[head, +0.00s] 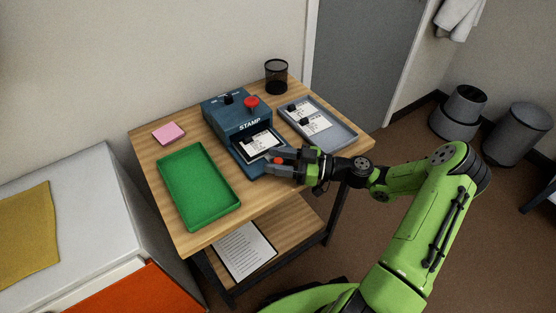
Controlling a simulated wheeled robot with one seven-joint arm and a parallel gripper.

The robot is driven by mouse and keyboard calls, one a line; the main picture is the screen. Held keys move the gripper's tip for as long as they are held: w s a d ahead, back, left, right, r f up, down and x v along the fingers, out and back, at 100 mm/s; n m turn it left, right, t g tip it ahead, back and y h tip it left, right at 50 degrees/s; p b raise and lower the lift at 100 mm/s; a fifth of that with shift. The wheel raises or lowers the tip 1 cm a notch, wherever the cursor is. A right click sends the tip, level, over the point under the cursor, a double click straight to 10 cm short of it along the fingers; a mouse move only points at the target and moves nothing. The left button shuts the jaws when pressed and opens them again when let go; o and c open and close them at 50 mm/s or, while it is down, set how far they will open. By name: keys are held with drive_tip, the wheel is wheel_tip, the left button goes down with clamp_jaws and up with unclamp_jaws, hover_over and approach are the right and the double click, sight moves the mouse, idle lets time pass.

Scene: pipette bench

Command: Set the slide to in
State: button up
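The blue stamp machine (222,122) stands on the wooden table, with a red button (251,102) and a black knob (228,98) on top. Its slide (248,168) sticks out at the front, toward the lower right, and carries a white card (261,144) with dark print. My gripper (271,161) is at the slide's outer end, with its fingers pointing left. A small red part (279,160) shows between the fingers. I cannot tell whether the fingers touch it or are closed on it. The fingers partly hide the slide's front end.
A grey tray (345,137) with cards and small black pieces lies to the right of the machine. An empty green tray (198,185) lies to the left. A pink pad (168,132) and a black mesh cup (276,77) stand toward the back. A paper sheet (245,250) lies on the lower shelf.

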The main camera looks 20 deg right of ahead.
drive_tip(key=p+v, duration=0.2)
drive_tip(key=v, duration=1.3)
drive_tip(key=shift+s+d, duration=0.2)
drive_tip(key=shift+d, duration=0.2)
drive_tip(key=shift+o, duration=0.4)
